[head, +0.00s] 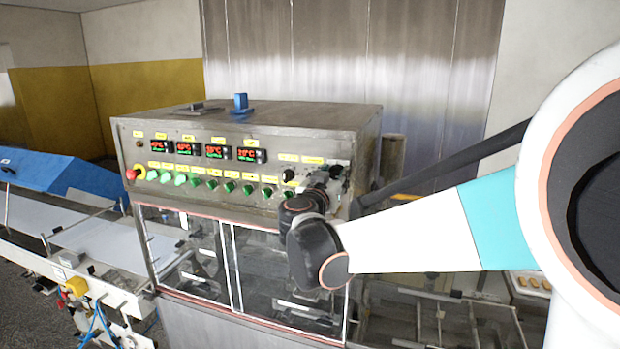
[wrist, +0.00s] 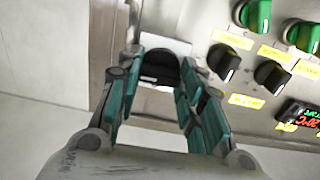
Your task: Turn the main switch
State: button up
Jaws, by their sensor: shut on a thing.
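The control panel (head: 225,170) is the grey front of a metal cabinet in the head view. My gripper (head: 325,182) is at its right end, close to the panel face, and hides part of it. In the wrist view my gripper (wrist: 160,80) has its teal-padded fingers on both sides of a dark rounded switch (wrist: 160,64) on the panel. The fingers are shut on this switch, which looks like the main switch. Its pointer and any label around it are too unclear to read. In the head view the switch is hidden behind my gripper.
In the wrist view, two black knobs (wrist: 224,60) (wrist: 272,75) and green knobs (wrist: 254,15) sit beside my fingers. A red emergency button (head: 132,174) is at the panel's left end. A blue object (head: 240,102) stands on the cabinet. Glass doors (head: 240,265) are below.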

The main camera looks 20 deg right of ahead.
jog(key=n+b, duration=0.1)
jog(key=n, duration=0.3)
jog(key=shift+f+b, duration=0.1)
jog(key=shift+b, duration=0.25)
jog(key=n+b, duration=0.1)
jog(key=n, duration=0.3)
jog(key=n+b, duration=0.1)
jog(key=n, duration=0.4)
jog(key=shift+n+b, duration=0.7)
jog(key=shift+n, duration=1.6)
jog(key=o, duration=1.1)
jog(key=shift+a, duration=0.1)
jog(key=shift+c, duration=0.2)
